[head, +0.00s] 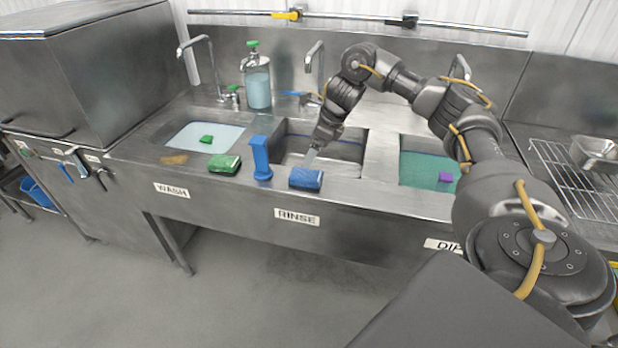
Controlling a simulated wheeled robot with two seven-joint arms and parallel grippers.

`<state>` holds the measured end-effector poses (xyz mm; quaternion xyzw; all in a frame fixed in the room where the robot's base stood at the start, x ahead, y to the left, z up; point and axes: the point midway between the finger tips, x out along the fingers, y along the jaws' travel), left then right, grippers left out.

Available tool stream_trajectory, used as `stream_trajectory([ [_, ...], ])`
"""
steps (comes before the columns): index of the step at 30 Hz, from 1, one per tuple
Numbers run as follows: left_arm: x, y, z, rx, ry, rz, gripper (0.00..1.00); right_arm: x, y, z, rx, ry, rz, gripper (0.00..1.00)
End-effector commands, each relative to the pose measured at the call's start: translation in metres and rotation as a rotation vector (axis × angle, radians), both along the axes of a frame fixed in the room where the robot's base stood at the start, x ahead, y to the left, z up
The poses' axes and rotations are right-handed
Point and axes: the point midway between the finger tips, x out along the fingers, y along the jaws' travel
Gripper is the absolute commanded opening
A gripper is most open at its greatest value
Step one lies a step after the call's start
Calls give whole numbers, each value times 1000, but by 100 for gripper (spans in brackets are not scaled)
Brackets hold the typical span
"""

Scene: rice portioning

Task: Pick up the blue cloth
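A blue, block-shaped item (306,179), which may be the folded blue cloth, lies on the front ledge of the middle sink above the RINSE label. My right gripper (311,160) points down at its top back edge. The fingertips are at or just behind it, and I cannot tell whether they touch or grip it. A taller blue piece (260,158) stands upright to its left. My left gripper is not in view.
The rinse basin (345,150) is right behind the blue item. A green sponge (225,164) lies left on the ledge. The wash basin (205,136) and green dip basin (425,170) flank it. A soap bottle (257,85) and a faucet (314,58) stand behind.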

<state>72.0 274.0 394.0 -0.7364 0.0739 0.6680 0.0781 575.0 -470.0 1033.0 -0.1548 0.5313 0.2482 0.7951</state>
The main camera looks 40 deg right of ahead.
Motion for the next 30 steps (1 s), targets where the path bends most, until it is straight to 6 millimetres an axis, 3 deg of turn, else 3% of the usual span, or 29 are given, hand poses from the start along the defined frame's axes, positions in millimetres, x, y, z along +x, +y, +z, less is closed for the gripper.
stream_trajectory([
  [7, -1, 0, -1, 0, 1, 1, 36, -8, -9, 1, -19, -5, 54, 89],
  [13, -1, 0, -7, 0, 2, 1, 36, 0, -2, -27, -16, -2, 53, 89],
  [18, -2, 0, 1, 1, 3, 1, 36, 8, 2, -43, -17, -6, 52, 89],
  [24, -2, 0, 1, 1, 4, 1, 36, 9, 3, -48, -17, -7, 51, 89],
  [30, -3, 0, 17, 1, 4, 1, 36, 14, 3, -68, -16, -2, 49, 89],
])
